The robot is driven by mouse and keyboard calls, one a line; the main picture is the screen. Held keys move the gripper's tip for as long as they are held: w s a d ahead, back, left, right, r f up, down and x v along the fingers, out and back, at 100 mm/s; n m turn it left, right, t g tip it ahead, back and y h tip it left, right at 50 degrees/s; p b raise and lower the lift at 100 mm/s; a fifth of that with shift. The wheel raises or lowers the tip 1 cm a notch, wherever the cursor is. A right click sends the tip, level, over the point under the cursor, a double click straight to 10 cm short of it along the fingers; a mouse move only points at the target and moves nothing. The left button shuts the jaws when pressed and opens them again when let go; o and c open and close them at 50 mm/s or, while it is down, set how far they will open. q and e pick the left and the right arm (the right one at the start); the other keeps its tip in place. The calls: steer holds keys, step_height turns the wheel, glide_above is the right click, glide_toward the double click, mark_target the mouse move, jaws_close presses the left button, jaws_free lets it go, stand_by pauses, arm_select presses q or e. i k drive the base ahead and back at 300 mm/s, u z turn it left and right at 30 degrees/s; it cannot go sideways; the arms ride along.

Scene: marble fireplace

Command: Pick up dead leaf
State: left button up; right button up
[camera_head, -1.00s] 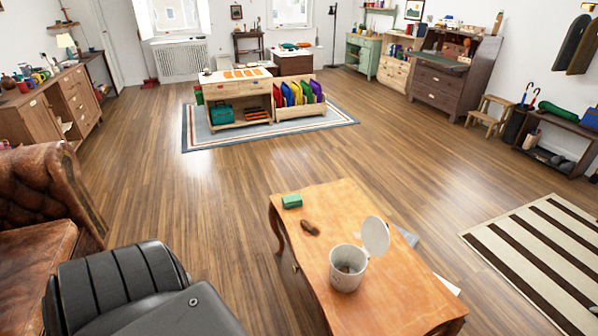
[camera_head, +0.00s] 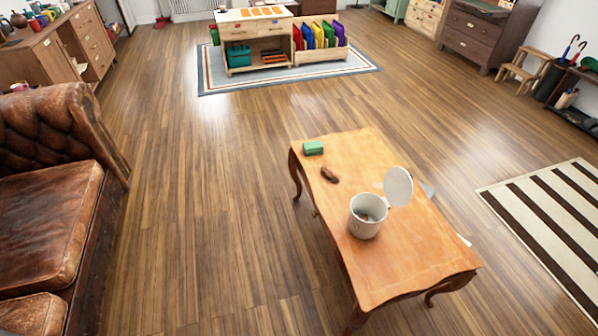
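A small brown curled thing (camera_head: 329,175), which looks like the dead leaf, lies on the wooden table (camera_head: 402,267) near its far left side. A green block (camera_head: 313,148) lies just beyond it. A white bin (camera_head: 366,222) with its round lid (camera_head: 398,186) raised stands on the table, nearer to me than the leaf. Neither of my grippers is in view.
A brown leather sofa (camera_head: 45,205) stands at the left. Open wood floor (camera_head: 215,215) lies between sofa and table. A striped rug (camera_head: 550,222) lies at the right. A cabinet with colored folders (camera_head: 268,38) stands on a rug at the back.

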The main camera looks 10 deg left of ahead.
mark_target(326, 171)
steer(key=u, duration=1.2)
steer(key=i, duration=3.65)
steer(key=z, duration=1.35)
steer(key=i, duration=2.4)
